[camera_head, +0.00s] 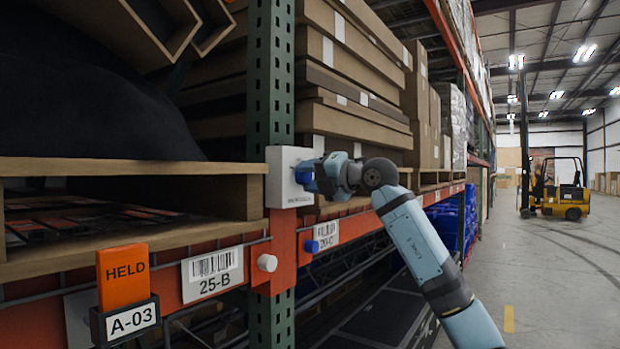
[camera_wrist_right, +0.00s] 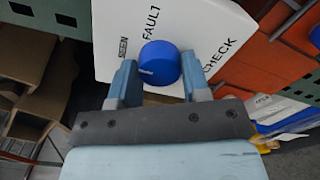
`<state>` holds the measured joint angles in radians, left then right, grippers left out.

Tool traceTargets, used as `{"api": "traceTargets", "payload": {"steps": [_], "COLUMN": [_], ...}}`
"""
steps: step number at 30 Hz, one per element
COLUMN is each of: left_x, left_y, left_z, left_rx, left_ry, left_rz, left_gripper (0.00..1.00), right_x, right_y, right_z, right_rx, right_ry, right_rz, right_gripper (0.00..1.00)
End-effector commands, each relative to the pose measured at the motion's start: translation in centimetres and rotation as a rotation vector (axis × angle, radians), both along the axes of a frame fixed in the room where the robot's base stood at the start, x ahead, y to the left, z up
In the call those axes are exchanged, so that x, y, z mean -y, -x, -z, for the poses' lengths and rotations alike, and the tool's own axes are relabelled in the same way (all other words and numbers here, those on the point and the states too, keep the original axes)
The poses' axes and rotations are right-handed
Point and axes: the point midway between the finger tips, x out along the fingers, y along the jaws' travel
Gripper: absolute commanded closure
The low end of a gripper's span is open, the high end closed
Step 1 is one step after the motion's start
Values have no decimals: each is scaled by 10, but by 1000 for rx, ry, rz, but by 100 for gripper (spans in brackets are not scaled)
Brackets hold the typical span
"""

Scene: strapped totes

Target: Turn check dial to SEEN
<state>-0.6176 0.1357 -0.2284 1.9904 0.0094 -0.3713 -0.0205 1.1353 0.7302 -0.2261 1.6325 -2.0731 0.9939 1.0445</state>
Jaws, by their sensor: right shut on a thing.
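The check dial (camera_wrist_right: 160,65) is a round blue knob on a white panel (camera_wrist_right: 115,22) printed FAULT, SEEN and CHECK. A short white mark shows on the left part of its face in the right wrist view; I cannot tell exactly which label it points to. The white panel (camera_head: 281,158) also shows in the head view, fixed to the green rack upright. My right gripper (camera_head: 317,173) is shut on the dial, one finger on each side, and largely hides it in the head view. It also shows in the right wrist view (camera_wrist_right: 159,78). My left gripper is not in view.
A HELD card (camera_head: 123,275) in the A-03 holder and a 25-B label (camera_head: 212,274) sit on the orange beam. Stacked cartons are behind. The aisle at right is clear up to a forklift (camera_head: 566,200).

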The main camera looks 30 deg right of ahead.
Motion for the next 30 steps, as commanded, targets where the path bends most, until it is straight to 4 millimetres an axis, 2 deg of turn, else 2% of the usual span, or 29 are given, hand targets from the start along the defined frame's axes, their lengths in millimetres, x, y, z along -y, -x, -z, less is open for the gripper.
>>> {"api": "traceTargets", "payload": {"steps": [11, 12, 15, 25, 30], "left_x": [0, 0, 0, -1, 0], "left_y": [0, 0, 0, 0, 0], "left_z": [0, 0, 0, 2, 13], "left_rx": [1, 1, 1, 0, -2], "left_ry": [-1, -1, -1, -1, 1], "left_rz": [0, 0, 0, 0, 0], "left_gripper": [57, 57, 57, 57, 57], "right_x": [0, 0, 0, 2, 11], "right_y": [0, 0, 0, 4, 26], "right_z": [1, 1, 1, 1, 4], "right_rx": [-2, -3, -2, -1, -1], "right_ry": [-2, -2, -2, -2, 0], "right_rz": [0, -1, 0, 0, 2], "right_gripper": [80, 50, 31, 31, 31]}}
